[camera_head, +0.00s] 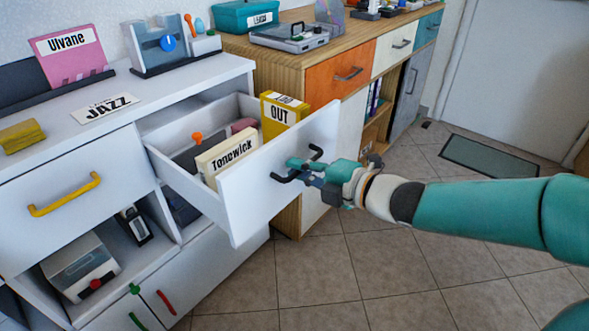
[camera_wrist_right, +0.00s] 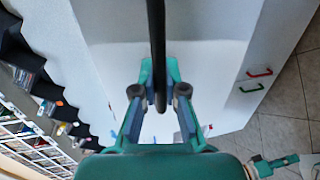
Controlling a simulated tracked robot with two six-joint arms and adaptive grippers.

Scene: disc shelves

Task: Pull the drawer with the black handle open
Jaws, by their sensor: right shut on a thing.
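The white drawer (camera_head: 266,199) with the black handle (camera_head: 283,179) is pulled well out of the white cabinet in the head view. My right gripper (camera_head: 308,166) is at the drawer's front and shut on the black handle. In the right wrist view the handle (camera_wrist_right: 157,45) runs down between the two fingers of my right gripper (camera_wrist_right: 159,95). The drawer holds a cream box labelled Tonewick (camera_head: 231,156), a yellow box marked OUT (camera_head: 279,115) and other items.
A closed drawer with a yellow handle (camera_head: 64,195) is to the left. Doors with green and red handles (camera_head: 165,302) are below. A wooden cabinet (camera_head: 291,70) with an orange drawer (camera_head: 340,73) stands behind.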

